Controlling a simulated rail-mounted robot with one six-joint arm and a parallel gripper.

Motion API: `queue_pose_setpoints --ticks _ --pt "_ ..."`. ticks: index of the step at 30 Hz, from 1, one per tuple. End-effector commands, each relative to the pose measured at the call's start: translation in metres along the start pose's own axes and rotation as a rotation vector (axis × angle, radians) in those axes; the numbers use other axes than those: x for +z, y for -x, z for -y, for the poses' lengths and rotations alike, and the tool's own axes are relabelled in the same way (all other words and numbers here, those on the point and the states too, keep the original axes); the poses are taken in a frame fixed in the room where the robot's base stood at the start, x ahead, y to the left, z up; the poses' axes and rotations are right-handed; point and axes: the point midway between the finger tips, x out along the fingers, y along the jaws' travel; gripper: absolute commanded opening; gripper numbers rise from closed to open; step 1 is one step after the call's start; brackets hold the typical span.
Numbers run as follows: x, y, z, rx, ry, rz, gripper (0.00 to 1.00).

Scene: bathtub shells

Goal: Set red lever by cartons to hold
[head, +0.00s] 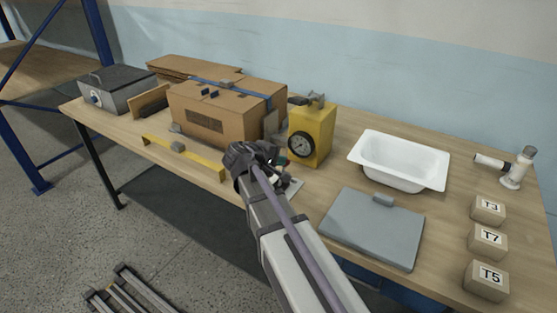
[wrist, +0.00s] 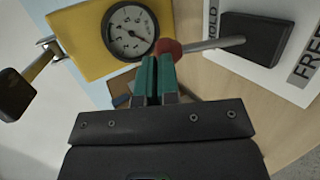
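The lever has a red ball knob (wrist: 167,47) on a metal rod (wrist: 212,44), running left from a black block (wrist: 255,38) in the wrist view. The block sits on a white plate (wrist: 262,72). The plate reads FREE at the right; a partly cut-off label ending in OLD is beside the rod. My gripper (wrist: 158,60) has its two teal fingers nearly together, tips at the knob; the knob is not clearly between them. In the head view my gripper (head: 278,166) is beside the plate (head: 293,187), and my arm hides most of the lever.
A yellow box with a dial (head: 312,135) stands close behind my gripper. Cardboard cartons (head: 225,122) are to its left. A grey panel (head: 372,230), a white basin (head: 400,162) and blocks marked T3, T7 and T5 (head: 487,280) are at right. A yellow bar (head: 200,162) lies along the front edge.

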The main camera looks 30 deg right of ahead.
Motion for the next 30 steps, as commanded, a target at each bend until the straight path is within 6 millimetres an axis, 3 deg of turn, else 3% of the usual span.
queue_pose_setpoints --ticks 5,15,21,30 --pt "0.001 0.012 -0.005 0.002 -0.001 0.000 0.00" --pt "0.006 0.090 -0.016 0.001 -0.003 0.002 0.00" --pt "0.005 0.128 -0.017 0.002 -0.003 0.003 0.00" --pt "0.005 0.139 -0.013 0.002 -0.004 0.004 0.00"
